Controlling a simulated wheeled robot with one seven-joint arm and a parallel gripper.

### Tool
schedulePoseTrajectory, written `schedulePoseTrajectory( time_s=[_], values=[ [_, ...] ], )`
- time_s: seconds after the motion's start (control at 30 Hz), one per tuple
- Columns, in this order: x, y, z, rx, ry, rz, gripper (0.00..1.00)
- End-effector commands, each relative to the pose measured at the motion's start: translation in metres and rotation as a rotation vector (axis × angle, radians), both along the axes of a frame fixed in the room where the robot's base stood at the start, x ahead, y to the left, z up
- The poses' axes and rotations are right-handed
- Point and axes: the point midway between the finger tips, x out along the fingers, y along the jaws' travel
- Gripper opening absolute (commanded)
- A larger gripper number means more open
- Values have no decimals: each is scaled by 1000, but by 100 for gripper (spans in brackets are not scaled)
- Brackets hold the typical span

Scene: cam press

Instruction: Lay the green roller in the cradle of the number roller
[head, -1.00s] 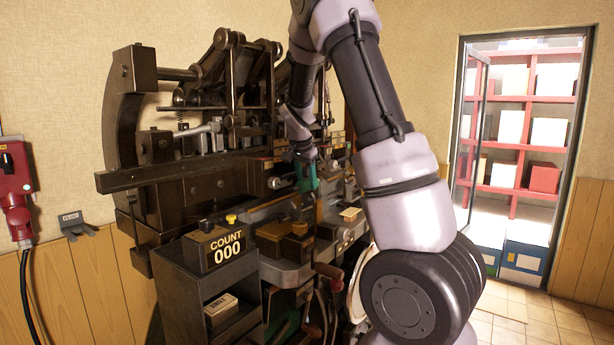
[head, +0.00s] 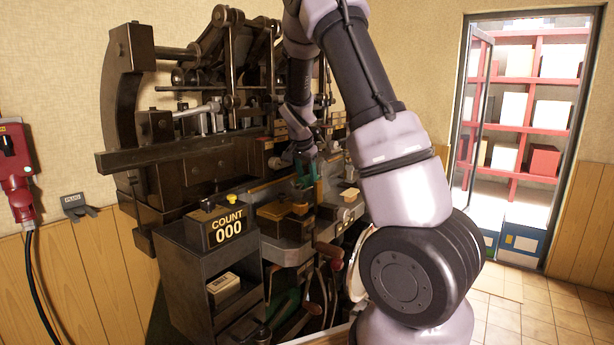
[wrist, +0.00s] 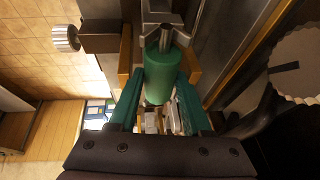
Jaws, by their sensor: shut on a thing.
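My gripper (wrist: 159,78) is shut on the green roller (wrist: 161,76), with a teal finger on each side of it. In the wrist view the roller hangs between the fingers, and a grey metal forked part (wrist: 160,30) shows at its upper end. I cannot tell whether the two touch. In the head view my gripper (head: 306,172) shows as teal fingers in front of the dark press (head: 200,165), above its front bed. The roller is not clear there. I cannot make out the number roller or its cradle for certain.
A counter box reading 000 (head: 226,229) stands on a dark shelf unit (head: 185,265) at the press's left front. Wooden blocks (head: 285,212) sit on the bed below my gripper. A knurled knob (wrist: 66,38) shows at the wrist view's left. Open floor (head: 545,315) lies at right.

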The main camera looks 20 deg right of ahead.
Motion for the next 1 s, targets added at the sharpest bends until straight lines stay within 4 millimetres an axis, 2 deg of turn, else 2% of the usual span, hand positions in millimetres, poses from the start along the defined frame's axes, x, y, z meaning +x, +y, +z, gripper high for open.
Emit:
schedulePoseTrajectory(
  time_s=[0.13, 0.17, 0.23, 0.43, 0.57, 1.0],
  values=[
    [0, 0, 0, 0, -1, 0, 0],
    [0, 0, 0, 0, -1, 0, 56],
    [0, 0, 0, 0, -1, 0, 83],
    [0, 0, 1, 0, 0, 0, 83],
    [-3, 3, 10, 0, -2, 1, 83],
    [-29, 23, 84, 2, -3, 2, 83]
  ],
)
